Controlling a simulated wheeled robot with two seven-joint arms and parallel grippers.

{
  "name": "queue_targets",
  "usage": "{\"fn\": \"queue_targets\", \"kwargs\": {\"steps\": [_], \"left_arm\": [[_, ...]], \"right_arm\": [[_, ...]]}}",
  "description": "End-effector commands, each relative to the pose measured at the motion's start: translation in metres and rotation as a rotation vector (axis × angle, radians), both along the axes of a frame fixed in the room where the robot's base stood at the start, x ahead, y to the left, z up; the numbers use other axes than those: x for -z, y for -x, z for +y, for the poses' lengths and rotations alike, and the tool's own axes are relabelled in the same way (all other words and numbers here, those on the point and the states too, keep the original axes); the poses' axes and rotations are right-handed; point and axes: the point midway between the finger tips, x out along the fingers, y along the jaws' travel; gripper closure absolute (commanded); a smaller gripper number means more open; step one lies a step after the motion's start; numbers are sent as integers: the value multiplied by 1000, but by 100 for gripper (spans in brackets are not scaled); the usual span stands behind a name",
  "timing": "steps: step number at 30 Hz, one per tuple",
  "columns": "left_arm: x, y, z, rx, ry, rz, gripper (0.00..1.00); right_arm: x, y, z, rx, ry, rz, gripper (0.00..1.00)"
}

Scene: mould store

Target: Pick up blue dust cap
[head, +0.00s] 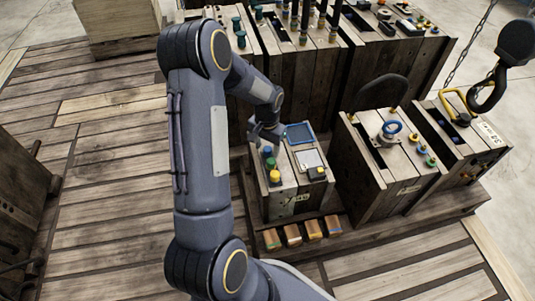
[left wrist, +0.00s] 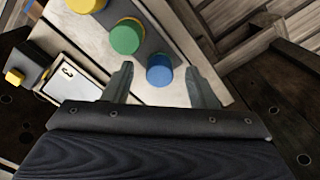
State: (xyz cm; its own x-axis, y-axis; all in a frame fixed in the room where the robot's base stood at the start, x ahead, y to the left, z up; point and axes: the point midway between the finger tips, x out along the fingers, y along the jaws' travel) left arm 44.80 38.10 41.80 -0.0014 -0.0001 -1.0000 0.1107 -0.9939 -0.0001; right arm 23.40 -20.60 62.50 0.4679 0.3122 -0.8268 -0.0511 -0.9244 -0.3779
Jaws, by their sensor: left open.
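The blue dust cap (left wrist: 159,70) is a short round cap on top of a wooden mould block (head: 284,196). It is at one end of a row with a green cap (left wrist: 126,38) and a yellow cap (left wrist: 87,5). In the head view the blue cap (head: 267,151) is the far one of the row. My left gripper (head: 266,136) is just beyond and above it. In the left wrist view its two open fingers appear on either side of the blue cap, with gaps; I cannot tell the remaining height. My right gripper is not in view.
A blue-framed tray (head: 300,133) and a white-screened panel (head: 309,160) sit beside the caps. Taller blocks (head: 300,75) stand behind. A hook (head: 485,92) hangs at upper right.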

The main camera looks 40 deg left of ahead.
Motion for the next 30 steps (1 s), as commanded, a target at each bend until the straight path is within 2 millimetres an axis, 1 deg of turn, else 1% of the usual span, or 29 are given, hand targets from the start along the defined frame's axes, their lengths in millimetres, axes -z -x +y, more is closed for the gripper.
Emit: {"fn": "queue_targets", "kwargs": {"steps": [5, 6, 15, 17, 25, 30], "left_arm": [[0, 0, 0, 0, 0, -1, 48], [0, 0, 0, 0, 0, -1, 50], [0, 0, 0, 0, 0, -1, 89], [0, 0, 0, 0, 0, -1, 95], [-1, 0, 0, 0, 0, -1, 95], [-13, -1, 0, -1, 0, -3, 95]], "right_arm": [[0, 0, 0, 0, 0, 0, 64], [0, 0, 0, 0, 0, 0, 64], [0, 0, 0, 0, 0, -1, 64], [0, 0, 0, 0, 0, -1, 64], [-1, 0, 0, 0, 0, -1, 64], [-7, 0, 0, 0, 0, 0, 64]]}}
